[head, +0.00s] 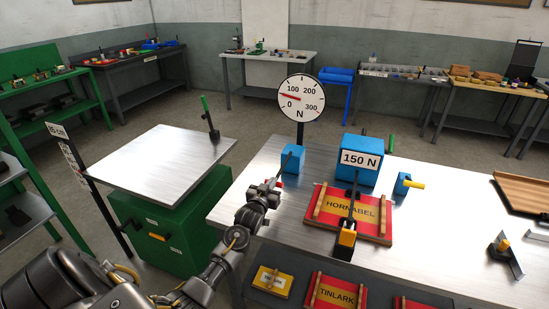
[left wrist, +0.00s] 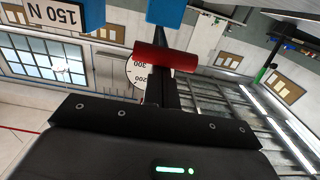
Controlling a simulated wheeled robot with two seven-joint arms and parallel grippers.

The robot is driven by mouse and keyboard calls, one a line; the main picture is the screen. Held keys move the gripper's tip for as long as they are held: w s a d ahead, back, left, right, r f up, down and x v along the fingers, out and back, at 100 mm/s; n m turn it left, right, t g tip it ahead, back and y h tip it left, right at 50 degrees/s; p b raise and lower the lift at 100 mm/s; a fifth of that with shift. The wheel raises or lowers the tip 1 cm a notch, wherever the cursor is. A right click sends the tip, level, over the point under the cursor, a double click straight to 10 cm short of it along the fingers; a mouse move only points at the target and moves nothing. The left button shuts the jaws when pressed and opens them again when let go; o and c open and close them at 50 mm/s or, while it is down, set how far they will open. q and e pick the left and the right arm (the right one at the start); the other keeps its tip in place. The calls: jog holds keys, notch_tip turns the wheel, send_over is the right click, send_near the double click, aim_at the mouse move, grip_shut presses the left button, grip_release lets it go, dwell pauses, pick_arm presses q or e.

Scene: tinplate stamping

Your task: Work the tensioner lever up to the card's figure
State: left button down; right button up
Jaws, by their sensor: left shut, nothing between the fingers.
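The card reading 150 N (head: 360,159) is on the front of a blue block; it also shows upside down in the left wrist view (left wrist: 62,14). A round dial (head: 301,97) marked N, 0 to 300, stands behind on a post; its red needle lies between 0 and 100. A small blue block (head: 292,158) stands before the dial. A red cylindrical handle, seemingly the tensioner lever's grip (left wrist: 165,58), is right ahead of my shut, empty left gripper (head: 276,186). Its red end shows beside my fingertips in the head view. Whether they touch, I cannot tell.
A red HORNABEL plate (head: 350,212) lies on the metal bench, with a black, yellow-ended bar (head: 347,235) over it. A blue block with a yellow handle (head: 403,184) is to its right. A green cabinet with a metal top (head: 160,160) stands left.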

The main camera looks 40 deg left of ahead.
pick_arm(q)
jog(key=shift+s, duration=0.1)
jog(key=r+v, duration=0.1)
jog(key=v, duration=0.8)
jog(key=shift+r+p, duration=0.3)
jog(key=shift+r, duration=0.05)
jog(key=shift+s, duration=0.1)
dwell(1.2)
jog(key=shift+r, duration=0.15)
